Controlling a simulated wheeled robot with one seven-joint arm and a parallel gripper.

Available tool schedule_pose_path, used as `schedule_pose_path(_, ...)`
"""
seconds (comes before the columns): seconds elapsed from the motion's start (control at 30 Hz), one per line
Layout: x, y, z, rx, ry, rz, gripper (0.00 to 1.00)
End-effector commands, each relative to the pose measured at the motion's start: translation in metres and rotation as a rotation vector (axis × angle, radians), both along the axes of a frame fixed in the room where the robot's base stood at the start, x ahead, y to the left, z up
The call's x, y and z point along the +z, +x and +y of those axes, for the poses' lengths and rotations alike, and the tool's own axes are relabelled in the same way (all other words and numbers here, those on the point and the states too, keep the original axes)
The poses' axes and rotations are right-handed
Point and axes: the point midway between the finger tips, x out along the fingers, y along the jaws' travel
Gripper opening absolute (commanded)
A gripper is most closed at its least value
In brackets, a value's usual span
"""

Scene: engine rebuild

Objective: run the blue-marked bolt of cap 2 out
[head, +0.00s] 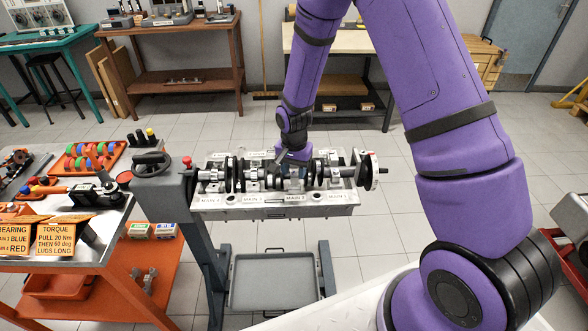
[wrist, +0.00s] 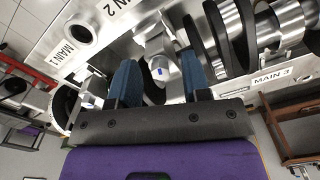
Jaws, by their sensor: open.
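The engine block (head: 275,211) lies on a stand with the crankshaft (head: 323,176) across its top and labels from MAIN 4 to MAIN 1. My gripper (head: 293,156) reaches down over the cap by the MAIN 2 label. In the wrist view its two blue fingers (wrist: 158,60) are open and stand either side of a silver bolt head with a blue mark (wrist: 159,72). Whether the fingers touch the bolt cannot be told. The MAIN 2 label (wrist: 118,8) shows beyond. The bolt's lower part is hidden.
The crankshaft's round webs (wrist: 236,28) stand close to the right finger in the wrist view. In the head view, a workbench (head: 75,240) with tools and orange signs stands at left. A grey tray (head: 274,302) sits low on the stand. Floor is clear behind the block.

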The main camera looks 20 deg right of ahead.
Motion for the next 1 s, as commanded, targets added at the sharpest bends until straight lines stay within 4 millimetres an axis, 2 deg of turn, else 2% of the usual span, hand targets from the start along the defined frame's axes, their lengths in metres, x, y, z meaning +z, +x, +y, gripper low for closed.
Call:
schedule_pose_path(0.07,0.0001,0.0001,0.0001,0.0,0.0,0.0,0.41)
schedule_pose_path(0.23,0.0003,0.0,0.0,0.0,0.0,0.0,0.02)
schedule_pose_path(0.27,0.0003,0.0,0.0,0.0,0.0,0.0,0.0)
schedule_pose_path(0.67,0.0004,-0.0001,-0.0002,0.058,0.001,0.0,0.0)
schedule_pose_path(1.0,0.0004,-0.0005,-0.0013,0.306,0.004,-0.002,0.0)
